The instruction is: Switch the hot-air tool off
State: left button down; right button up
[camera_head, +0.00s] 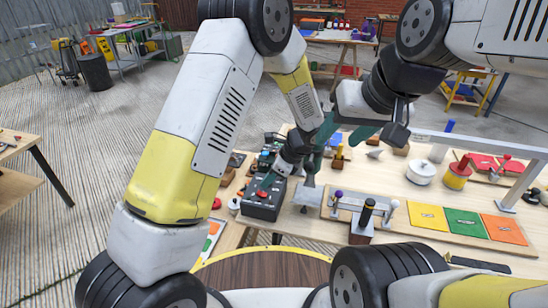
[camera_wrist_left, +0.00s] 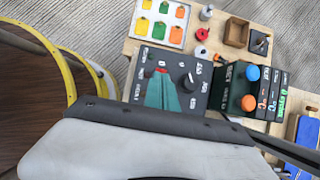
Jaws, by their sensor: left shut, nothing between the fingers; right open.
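A dark control box (camera_head: 262,205) with a red part on top stands at the left of the table. In the left wrist view its dark panel (camera_wrist_left: 130,88) shows white markings, a red knob or button (camera_wrist_left: 162,70) and a black dial (camera_wrist_left: 189,83). I cannot read the markings clearly enough to tell the dial's setting. My left gripper (camera_head: 268,180) is shut and empty over this box; its green fingers (camera_wrist_left: 163,90) cover part of the panel, tips by the red part. Whether they touch it I cannot tell. My right gripper (camera_head: 334,154) is open, further right above the table.
Beside the panel stands a dark box with a blue button (camera_wrist_left: 252,73) and an orange button (camera_wrist_left: 249,103). A black-topped post (camera_head: 367,212), coloured squares (camera_head: 464,223) and a white round pot (camera_head: 421,172) are to the right. My left forearm hides much of the left.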

aim_at(258, 193)
pick_arm(q)
jog(key=x, duration=0.4)
dwell(0.3)
jog(key=shift+a+f+h, duration=0.2)
jog(key=shift+h, duration=0.1)
jog(key=shift+d, duration=0.1)
jog(key=shift+s+d, duration=0.3)
jog(key=shift+d, duration=0.5)
jog(key=shift+f, duration=0.1)
